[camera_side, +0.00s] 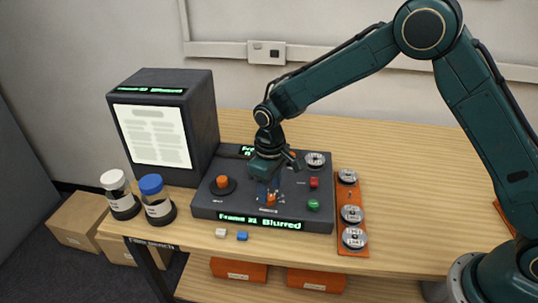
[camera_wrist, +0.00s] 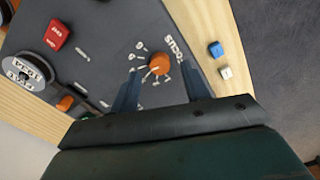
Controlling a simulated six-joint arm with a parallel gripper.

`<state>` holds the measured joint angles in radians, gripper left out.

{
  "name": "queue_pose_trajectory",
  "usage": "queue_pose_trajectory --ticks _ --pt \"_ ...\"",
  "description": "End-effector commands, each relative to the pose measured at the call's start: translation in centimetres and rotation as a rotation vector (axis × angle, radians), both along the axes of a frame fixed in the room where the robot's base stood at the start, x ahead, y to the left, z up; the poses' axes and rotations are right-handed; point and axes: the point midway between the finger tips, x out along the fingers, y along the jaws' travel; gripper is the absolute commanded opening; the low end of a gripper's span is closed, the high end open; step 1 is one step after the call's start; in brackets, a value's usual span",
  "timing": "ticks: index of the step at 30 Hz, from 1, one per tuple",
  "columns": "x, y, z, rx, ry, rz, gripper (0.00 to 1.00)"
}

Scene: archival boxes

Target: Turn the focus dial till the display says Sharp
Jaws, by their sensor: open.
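The focus dial (camera_wrist: 159,64) is a small orange knob on the dark control panel, with white marks around it and the word FOCUS beside it in the wrist view. In the side view the dial (camera_side: 271,199) shows just below my gripper (camera_side: 270,187). My gripper is open. In the wrist view its two blue fingers (camera_wrist: 158,92) stand apart on either side of the dial's near side, and I see no clear contact. The display (camera_side: 260,221) on the panel's front edge reads "Frame 21 Blurred" in green. The viewer screen (camera_side: 153,136) shows a pale page with smeared grey lines.
A larger orange-topped knob (camera_side: 223,184), a red button (camera_side: 314,182) and a green button (camera_side: 313,205) sit on the panel. Film reels lie on an orange strip (camera_side: 345,245) at right. Two capped jars (camera_side: 152,188) stand left. White and blue blocks (camera_side: 242,236) lie in front.

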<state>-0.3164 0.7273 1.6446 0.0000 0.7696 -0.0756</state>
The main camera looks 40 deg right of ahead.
Motion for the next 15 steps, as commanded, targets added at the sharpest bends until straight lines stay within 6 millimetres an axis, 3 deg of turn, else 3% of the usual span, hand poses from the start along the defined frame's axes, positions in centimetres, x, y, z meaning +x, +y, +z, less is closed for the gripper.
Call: queue_pose_trajectory --ticks 6,15 --pt "0.0 0.0 -2.0 -0.001 0.002 0.000 0.47" --pt "0.0 0.0 -2.5 0.000 0.000 0.000 0.47"
